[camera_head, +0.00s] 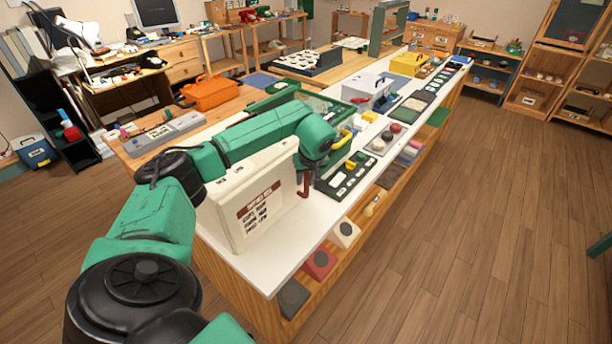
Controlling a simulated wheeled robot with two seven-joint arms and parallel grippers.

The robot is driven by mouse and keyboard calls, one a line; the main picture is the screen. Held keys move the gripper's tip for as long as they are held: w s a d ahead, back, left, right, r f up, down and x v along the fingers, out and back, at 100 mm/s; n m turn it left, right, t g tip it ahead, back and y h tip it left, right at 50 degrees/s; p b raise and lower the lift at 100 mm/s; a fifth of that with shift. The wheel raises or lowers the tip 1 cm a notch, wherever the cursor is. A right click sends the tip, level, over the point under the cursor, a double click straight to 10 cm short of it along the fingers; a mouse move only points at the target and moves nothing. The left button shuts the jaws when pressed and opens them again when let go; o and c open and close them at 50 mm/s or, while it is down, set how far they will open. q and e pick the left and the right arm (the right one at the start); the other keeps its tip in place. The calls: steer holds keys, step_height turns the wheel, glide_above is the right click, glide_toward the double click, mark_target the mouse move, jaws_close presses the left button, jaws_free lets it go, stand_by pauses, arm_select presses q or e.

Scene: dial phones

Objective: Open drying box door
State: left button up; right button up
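A cream box with a dark red label and lines of black lettering (238,222), which I take as the drying box, stands upright on the near left end of the white-topped bench. My green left arm reaches over its top, and the wrist hangs by the box's right edge. My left gripper (304,186) is small and dark there, close to that edge. Whether it touches the box, and whether its fingers are apart, I cannot tell. The arm hides part of the box's top, and no open gap of a door shows. My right gripper is out of view.
The white bench top (290,252) is clear in front of the box. A dark green tray (347,177) lies just right of the wrist. Grey, red and cream blocks sit on the shelf below. An orange toolbox (210,93) stands behind. The wooden floor at right is free.

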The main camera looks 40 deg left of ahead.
arm_select(q)
steer(key=shift+f, duration=0.25)
jaws_close()
stand_by(1.3)
